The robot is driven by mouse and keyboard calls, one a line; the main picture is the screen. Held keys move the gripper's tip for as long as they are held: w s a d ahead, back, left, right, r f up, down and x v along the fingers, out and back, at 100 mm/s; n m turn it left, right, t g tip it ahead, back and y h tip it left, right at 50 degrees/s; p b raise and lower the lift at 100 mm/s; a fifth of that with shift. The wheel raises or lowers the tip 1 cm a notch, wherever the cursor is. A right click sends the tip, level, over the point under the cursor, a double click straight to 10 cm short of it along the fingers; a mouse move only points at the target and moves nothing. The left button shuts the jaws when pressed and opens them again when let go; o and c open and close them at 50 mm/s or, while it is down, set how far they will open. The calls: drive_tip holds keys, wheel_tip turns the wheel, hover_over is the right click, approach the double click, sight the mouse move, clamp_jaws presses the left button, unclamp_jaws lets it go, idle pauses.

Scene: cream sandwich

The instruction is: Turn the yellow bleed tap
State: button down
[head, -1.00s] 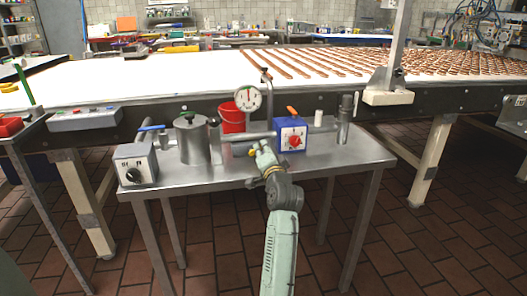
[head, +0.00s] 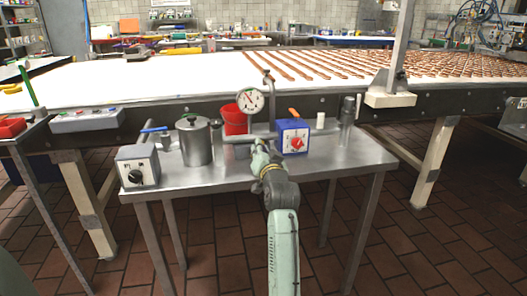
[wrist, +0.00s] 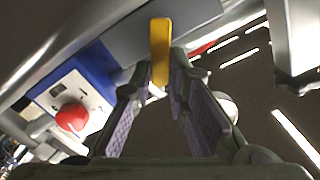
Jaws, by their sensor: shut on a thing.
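The yellow bleed tap (wrist: 160,45) shows in the wrist view as a flat yellow lever, its near end between the fingertips of my gripper (wrist: 161,75). The fingers are shut on it. In the head view my gripper (head: 260,150) reaches the pipework above the metal table, left of the blue box, and it hides the tap. A round pressure gauge (head: 250,101) stands on the pipe just behind it, its needle tilted up and left.
The blue box (head: 293,136) with a red knob is close on the right, with an orange lever above it. A red bucket (head: 234,120), a steel pot (head: 195,143) and a grey switch box (head: 138,166) stand to the left. A conveyor (head: 180,82) runs behind.

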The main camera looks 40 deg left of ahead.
drive_tip(key=shift+s+a+r+n, duration=0.1)
drive_tip(key=shift+s+a+n, duration=0.15)
drive_tip(key=shift+n, duration=0.8)
drive_tip(key=shift+s+a+r+n, duration=0.1)
drive_tip(key=shift+s+a+n, duration=0.1)
drive_tip(key=shift+n, duration=0.85)
drive_tip(key=c, duration=1.6)
unclamp_jaws()
drive_tip(key=shift+o, duration=0.2)
drive_tip(key=v, duration=1.2)
drive_tip(key=shift+s+r, duration=0.1)
drive_tip(key=shift+s, duration=0.05)
